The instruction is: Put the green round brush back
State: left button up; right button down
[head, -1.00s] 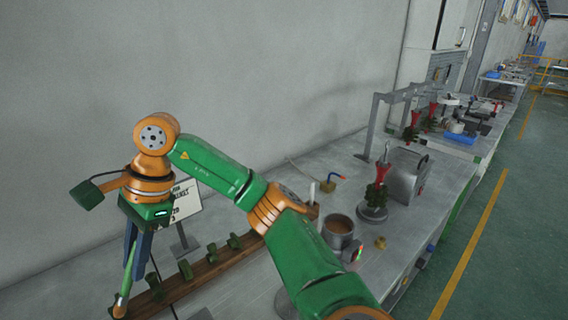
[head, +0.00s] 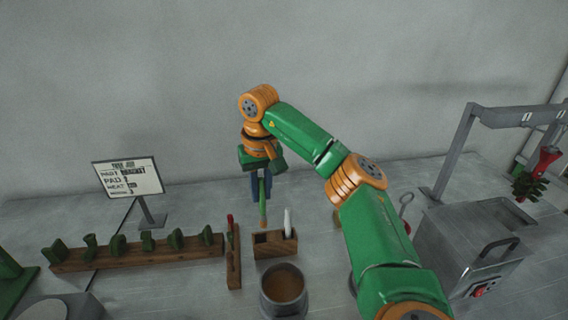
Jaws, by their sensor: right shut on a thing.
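The green round brush (head: 263,211) hangs upright, its brownish end down, from my right gripper (head: 261,196). The gripper's blue fingers are shut on its upper part. Its lower end is just above or behind the left part of a small wooden holder (head: 276,248); I cannot tell whether they touch. The holder has a dark opening at its left, and a white upright tool (head: 287,222) stands in its right part. My left gripper is not in view.
A narrow wooden block (head: 234,263) with a red-topped tool (head: 230,222) stands left of the holder. A cup of brown liquid (head: 284,287) is in front. A wooden rack (head: 140,255) with green pieces and a sign (head: 128,177) are left, a metal box (head: 465,250) right.

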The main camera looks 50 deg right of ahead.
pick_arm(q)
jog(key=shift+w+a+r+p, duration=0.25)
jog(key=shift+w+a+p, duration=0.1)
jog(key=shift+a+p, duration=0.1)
pick_arm(e)
jog(key=f, duration=0.6)
jog(key=a+f, duration=0.1)
jog(key=f, duration=0.2)
jog(key=shift+w+f, duration=0.35)
jog(key=shift+f, duration=0.05)
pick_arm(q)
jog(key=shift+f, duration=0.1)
pick_arm(e)
jog(key=c, duration=0.8)
grip_release()
jog(key=shift+f, duration=0.1)
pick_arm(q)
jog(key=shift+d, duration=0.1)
